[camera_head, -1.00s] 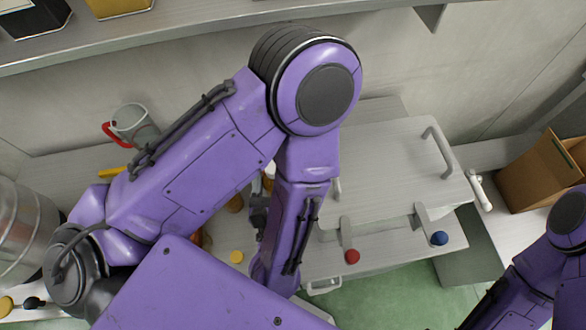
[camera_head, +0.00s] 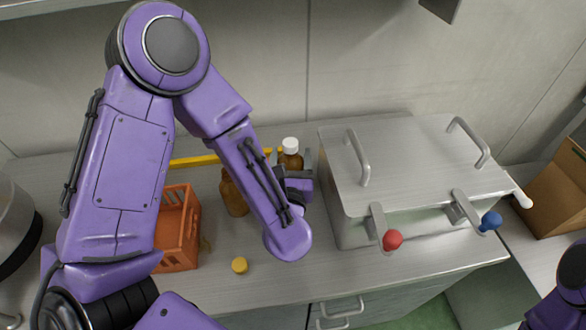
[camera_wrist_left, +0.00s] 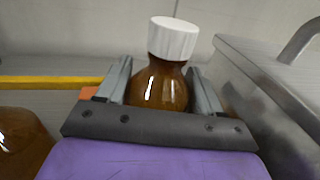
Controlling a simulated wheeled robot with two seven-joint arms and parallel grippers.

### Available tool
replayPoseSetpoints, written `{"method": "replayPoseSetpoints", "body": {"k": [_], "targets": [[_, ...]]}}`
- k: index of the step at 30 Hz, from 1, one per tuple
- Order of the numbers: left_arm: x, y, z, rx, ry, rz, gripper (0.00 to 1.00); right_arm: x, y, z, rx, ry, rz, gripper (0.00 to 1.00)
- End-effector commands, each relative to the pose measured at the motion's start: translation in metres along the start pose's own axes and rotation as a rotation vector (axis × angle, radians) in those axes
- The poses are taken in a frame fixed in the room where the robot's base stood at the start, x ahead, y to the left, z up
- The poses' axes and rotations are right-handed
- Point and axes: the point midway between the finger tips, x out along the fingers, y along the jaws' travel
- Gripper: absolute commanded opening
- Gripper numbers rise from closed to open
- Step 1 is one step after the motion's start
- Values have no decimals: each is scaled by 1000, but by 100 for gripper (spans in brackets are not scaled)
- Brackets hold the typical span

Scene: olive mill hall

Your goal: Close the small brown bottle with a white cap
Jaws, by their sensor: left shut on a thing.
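The small brown bottle (camera_head: 291,160) stands upright on the counter, left of the steel box. A ribbed white cap (camera_head: 290,144) sits on its neck, in line with it; it also shows in the left wrist view (camera_wrist_left: 173,38). I cannot tell how tightly it is seated. My left gripper (camera_head: 292,167) is shut around the bottle (camera_wrist_left: 160,87), one finger on each side, below the cap. The lower bottle is hidden behind the gripper. Only part of my right arm shows at the lower right edge; its gripper is out of view.
A second brown bottle (camera_head: 233,193) stands to the left, partly behind my arm. An orange crate (camera_head: 176,240) and a yellow cap (camera_head: 240,265) are nearby. The steel box (camera_head: 420,165) with red and blue knobs blocks the right. A cardboard box (camera_head: 555,190) stands further right.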

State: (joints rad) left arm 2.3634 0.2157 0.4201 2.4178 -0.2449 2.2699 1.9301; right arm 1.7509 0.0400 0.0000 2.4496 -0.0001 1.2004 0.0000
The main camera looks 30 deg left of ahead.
Motion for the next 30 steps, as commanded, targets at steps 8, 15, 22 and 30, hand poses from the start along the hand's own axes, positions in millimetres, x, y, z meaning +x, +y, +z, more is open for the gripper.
{"method": "replayPoseSetpoints", "body": {"k": [8,15,22,30], "targets": [[2,-1,-1,0,-2,-1,0,-1,1,1,-1,-2,1,88],[11,-5,-37,3,5,-2,0,-2,0,0,0,-1,0,88],[11,-5,-40,3,6,-2,0,-2,0,0,0,-1,1,88],[11,-5,-42,3,6,-2,92,2,0,1,-1,-1,1,88]]}}
